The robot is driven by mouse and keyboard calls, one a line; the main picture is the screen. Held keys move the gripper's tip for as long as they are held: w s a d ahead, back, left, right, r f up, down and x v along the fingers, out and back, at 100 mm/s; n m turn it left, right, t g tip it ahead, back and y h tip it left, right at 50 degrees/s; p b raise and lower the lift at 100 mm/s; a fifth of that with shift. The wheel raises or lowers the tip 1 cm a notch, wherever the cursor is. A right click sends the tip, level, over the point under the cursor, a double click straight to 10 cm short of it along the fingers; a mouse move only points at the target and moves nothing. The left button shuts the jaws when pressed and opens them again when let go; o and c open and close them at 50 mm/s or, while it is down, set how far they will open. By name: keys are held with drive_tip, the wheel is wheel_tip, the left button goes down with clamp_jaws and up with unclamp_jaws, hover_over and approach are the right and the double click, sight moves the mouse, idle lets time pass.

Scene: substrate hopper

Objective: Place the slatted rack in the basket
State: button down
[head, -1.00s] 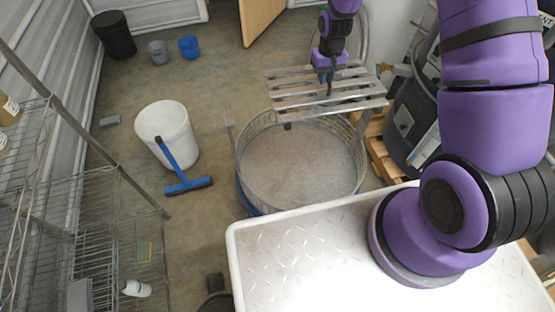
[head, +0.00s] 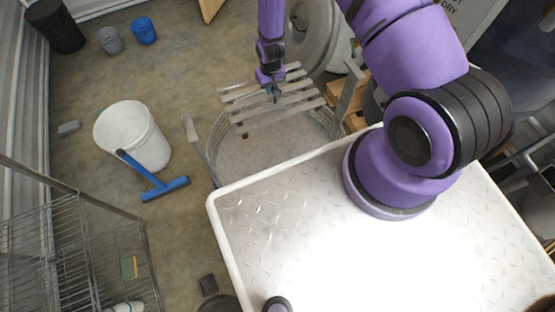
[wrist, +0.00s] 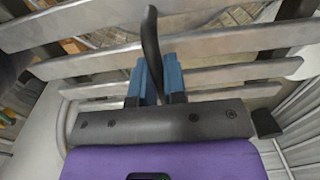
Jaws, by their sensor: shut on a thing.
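The slatted rack (head: 290,101) is a pale metal frame of parallel slats. In the wrist view, the blue fingertips of my gripper (wrist: 156,82) are at the slats of the rack (wrist: 230,38). Whether the rack touches the basket rim, I cannot tell.
A white bucket (head: 125,128) with a blue-headed squeegee (head: 165,189) stands left of the basket. A wire shelf (head: 45,250) is at the lower left. A wooden pallet (head: 356,95) and large grey equipment crowd the right. Open floor lies at the back left.

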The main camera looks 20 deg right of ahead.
drive_tip(key=shift+s+a+f, duration=0.4)
drive_tip(key=shift+s+f, duration=1.5)
drive_tip(key=shift+f, duration=3.2)
drive_tip(key=shift+s+a+f, duration=0.35)
drive_tip(key=shift+s+f, duration=1.55)
drive_tip(key=shift+f, duration=3.2)
drive_tip(key=shift+s+a+f, duration=0.4)
drive_tip(key=shift+s+f, duration=1.5)
drive_tip(key=shift+f, duration=3.2)
drive_tip(key=shift+f, duration=0.15)
drive_tip(key=c, duration=1.2)
unclamp_jaws()
drive_tip(key=shift+o, duration=0.2)
wheel_tip(320, 180, up, 12)
